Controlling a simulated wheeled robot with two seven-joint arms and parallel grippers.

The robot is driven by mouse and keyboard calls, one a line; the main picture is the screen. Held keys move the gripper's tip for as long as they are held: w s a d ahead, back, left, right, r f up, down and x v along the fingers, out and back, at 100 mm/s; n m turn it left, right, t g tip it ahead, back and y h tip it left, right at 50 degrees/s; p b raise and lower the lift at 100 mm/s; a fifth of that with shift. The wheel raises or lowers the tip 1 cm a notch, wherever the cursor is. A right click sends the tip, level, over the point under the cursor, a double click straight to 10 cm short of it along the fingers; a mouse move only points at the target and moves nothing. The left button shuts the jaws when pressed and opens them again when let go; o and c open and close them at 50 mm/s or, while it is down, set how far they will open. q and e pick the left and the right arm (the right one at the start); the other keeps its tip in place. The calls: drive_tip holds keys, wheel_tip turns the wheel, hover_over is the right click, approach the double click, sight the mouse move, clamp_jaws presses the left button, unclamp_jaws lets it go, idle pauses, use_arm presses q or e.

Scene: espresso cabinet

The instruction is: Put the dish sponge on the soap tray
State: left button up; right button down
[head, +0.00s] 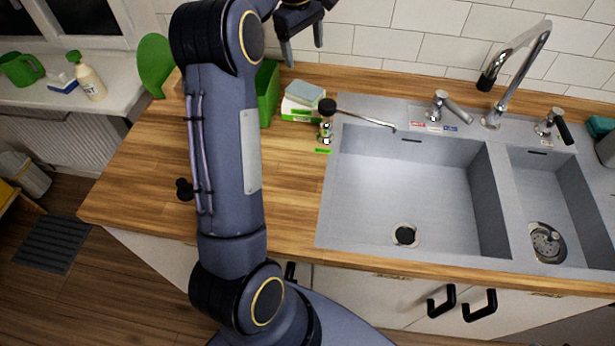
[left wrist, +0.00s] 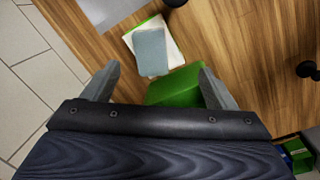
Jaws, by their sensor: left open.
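A pale blue-grey dish sponge (head: 305,92) lies on top of a white and green item (head: 294,109) on the wooden counter, left of the sink. The left wrist view shows the sponge (left wrist: 152,52) tilted across the white item (left wrist: 172,32). A green box-like object (head: 267,92) stands just left of them, partly behind my arm. I cannot tell which thing is the soap tray. My left gripper (head: 303,52) is open and empty, above and behind the sponge by the tiled wall. In the left wrist view the green object (left wrist: 178,86) shows between its fingers. My right gripper is out of view.
A soap bottle (head: 89,78) and a blue-white item (head: 62,84) stand on the left sill. The front counter is clear.

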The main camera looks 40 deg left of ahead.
use_arm(q)
drive_tip(key=s+d+r+m+t+h, duration=0.15)
drive_tip(key=s+d+r+m, duration=0.3)
drive_tip(key=s+d, duration=0.45)
drive_tip(key=s+d+f+m+t, duration=0.1)
drive_tip(key=s+d+f+m, duration=0.4)
drive_tip(key=s, duration=0.5)
drive_tip(key=s+d+f+m+t+h, duration=0.1)
drive_tip(key=s+d+f+m, duration=0.4)
drive_tip(key=s+d, duration=0.5)
drive_tip(key=shift+s+d+f+m+t, duration=0.15)
drive_tip(key=shift+s+f+m+t, duration=0.1)
drive_tip(key=shift+s+m+t, duration=0.15)
